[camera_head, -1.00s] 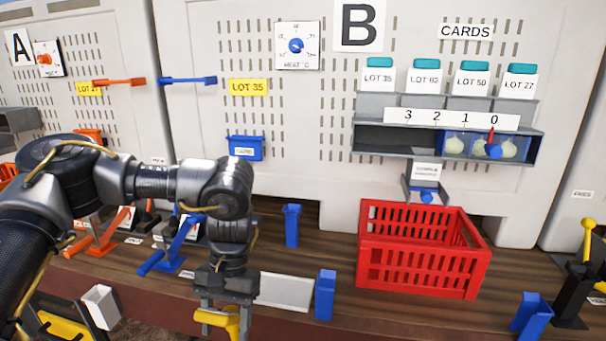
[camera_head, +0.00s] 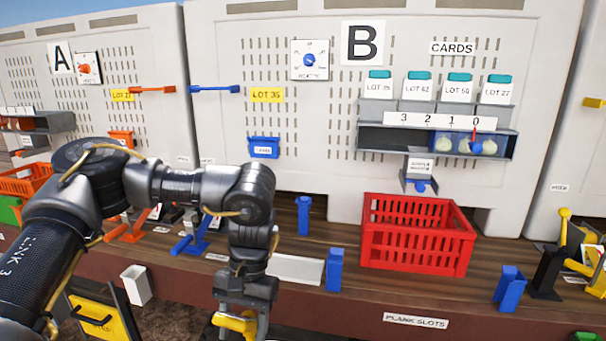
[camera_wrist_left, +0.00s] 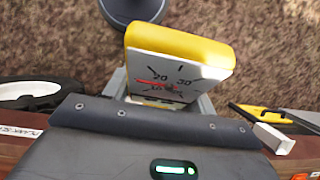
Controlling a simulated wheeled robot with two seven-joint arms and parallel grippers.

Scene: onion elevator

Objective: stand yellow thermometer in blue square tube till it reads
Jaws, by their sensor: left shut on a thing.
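My left gripper (camera_head: 240,318) is shut on the yellow thermometer (camera_head: 236,324), low in front of the bench edge in the head view. In the left wrist view the thermometer (camera_wrist_left: 178,45) shows a yellow body and a white dial with 20, 30 and a red needle; its exact reading is unclear. Its lower part is hidden. A blue square tube (camera_head: 334,270) stands upright at the bench's front edge, right of the gripper and apart from it. Similar blue upright pieces stand farther back (camera_head: 304,215) and at right (camera_head: 509,288). My right gripper is out of view.
A red crate (camera_head: 415,240) stands on the bench below the card rack (camera_head: 435,142). A pale plate (camera_head: 297,269) lies behind the gripper. A white square tube (camera_head: 137,285) is near the front left, beside a yellow panel (camera_head: 92,318).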

